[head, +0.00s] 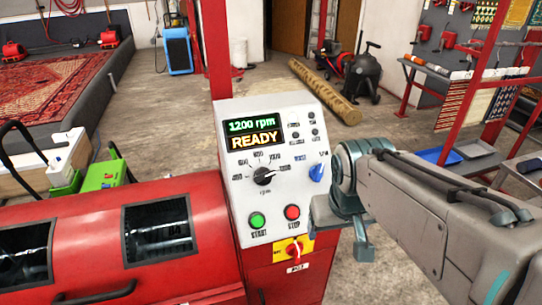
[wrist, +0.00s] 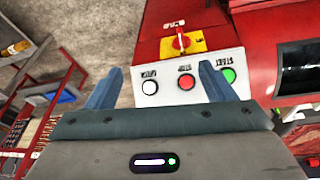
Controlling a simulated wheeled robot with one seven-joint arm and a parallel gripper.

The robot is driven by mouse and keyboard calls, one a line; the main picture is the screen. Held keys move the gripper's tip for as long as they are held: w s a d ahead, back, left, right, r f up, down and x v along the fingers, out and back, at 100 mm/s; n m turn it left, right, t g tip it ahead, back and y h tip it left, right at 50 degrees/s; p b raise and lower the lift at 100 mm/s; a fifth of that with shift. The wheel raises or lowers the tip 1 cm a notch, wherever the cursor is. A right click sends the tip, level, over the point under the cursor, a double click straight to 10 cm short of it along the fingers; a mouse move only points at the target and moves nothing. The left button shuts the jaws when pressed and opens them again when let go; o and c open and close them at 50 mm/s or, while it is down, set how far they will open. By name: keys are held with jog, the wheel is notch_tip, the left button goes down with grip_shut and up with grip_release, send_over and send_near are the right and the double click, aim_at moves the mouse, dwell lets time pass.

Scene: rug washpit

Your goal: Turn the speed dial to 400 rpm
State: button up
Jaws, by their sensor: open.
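The control panel (head: 235,195) is pale grey and tilted, at the end of a red machine. Its display (head: 254,133) reads "1200 rpm" and "READY". The black speed dial (head: 263,176) sits below the display, its pointer toward the right; the small scale numbers around it are hard to read. My gripper (head: 343,235) is open and empty at the panel's right edge, right of and lower than the dial. In the wrist view my gripper (wrist: 161,68) has its two fingers apart, with the panel's lower edge beyond them. The dial is not visible there.
A blue knob (head: 317,172) is right of the dial, close to my arm. A green START button (head: 257,220) and red STOP button (head: 292,212) sit below. A white button (wrist: 149,87) shows between my fingers. A red-yellow switch (head: 294,249) is under the panel.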

jog(key=w+a+r+n+p, duration=0.2)
jog(key=w+a+r, duration=0.3)
jog(key=w, duration=0.3)
jog(key=n+t+p, duration=0.1)
jog(key=n, duration=0.1)
send_near(264, 174)
jog(key=shift+y, duration=0.3)
jog(key=p+x, duration=0.1)
jog(key=x, duration=0.8)
jog(key=shift+d+p, duration=0.25)
jog(key=shift+p, duration=0.1)
jog(key=shift+r, duration=0.1)
jog(key=c, duration=1)
